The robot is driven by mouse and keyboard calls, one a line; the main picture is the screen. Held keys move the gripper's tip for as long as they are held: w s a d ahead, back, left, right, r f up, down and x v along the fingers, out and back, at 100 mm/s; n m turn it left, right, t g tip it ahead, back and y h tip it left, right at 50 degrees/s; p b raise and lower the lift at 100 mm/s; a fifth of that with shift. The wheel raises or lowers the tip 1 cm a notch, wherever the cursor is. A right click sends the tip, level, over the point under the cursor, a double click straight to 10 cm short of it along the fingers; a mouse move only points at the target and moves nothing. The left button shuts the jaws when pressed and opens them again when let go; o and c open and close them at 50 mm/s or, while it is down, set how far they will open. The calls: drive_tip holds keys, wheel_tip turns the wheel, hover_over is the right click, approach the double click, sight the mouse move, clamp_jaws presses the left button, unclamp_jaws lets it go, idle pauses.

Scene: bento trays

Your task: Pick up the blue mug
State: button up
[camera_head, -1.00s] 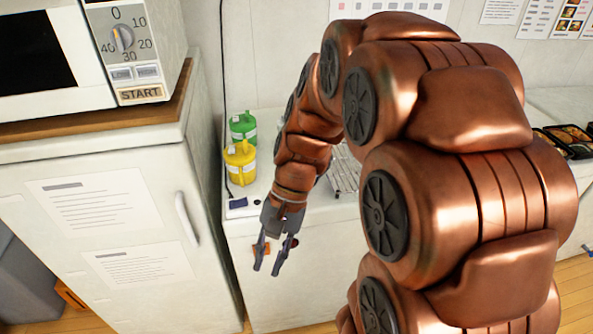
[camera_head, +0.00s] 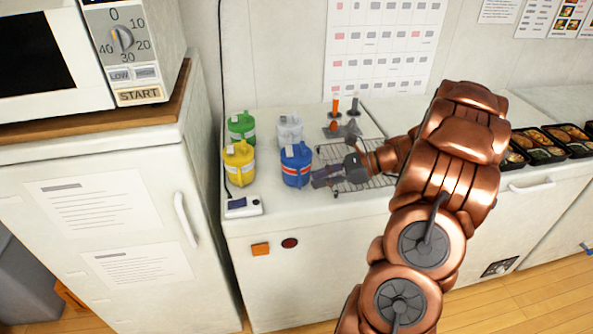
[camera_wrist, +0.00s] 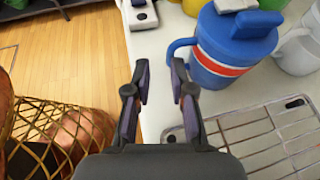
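The blue mug (camera_head: 296,168) stands upright on the white counter, with a blue lid and a red and white band. In the wrist view the blue mug (camera_wrist: 222,62) is at the upper right, with its handle pointing left toward the right fingertip. My gripper (camera_head: 323,178) is just right of the mug in the head view. In the wrist view my gripper (camera_wrist: 160,68) is open, with nothing between its fingers. The handle is close to the right fingertip; I cannot tell whether they touch.
A yellow mug (camera_head: 239,166), a green mug (camera_head: 241,128) and a white mug (camera_head: 289,131) stand near the blue one. A wire rack (camera_head: 372,183) lies under my arm. A small white switch box (camera_head: 243,207) sits at the counter's front left. Bento trays (camera_head: 550,143) are at right.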

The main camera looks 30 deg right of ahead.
sight(299, 186)
drive_tip(key=shift+w+d+f+m+t, duration=0.1)
drive_tip(key=shift+d+m+t, duration=0.1)
drive_tip(key=shift+d, duration=0.15)
drive_tip(key=shift+d+f+m+t, duration=0.1)
drive_tip(key=shift+d+m, duration=0.1)
drive_tip(key=shift+d, duration=0.1)
drive_tip(key=shift+p+x, duration=0.55)
drive_tip(key=shift+x, duration=0.95)
drive_tip(key=shift+f+p+x, duration=0.25)
drive_tip(key=shift+p+x, duration=0.55)
drive_tip(key=shift+x, duration=1.45)
drive_tip(key=shift+d, duration=0.15)
drive_tip(key=shift+c, duration=0.2)
clamp_jaws()
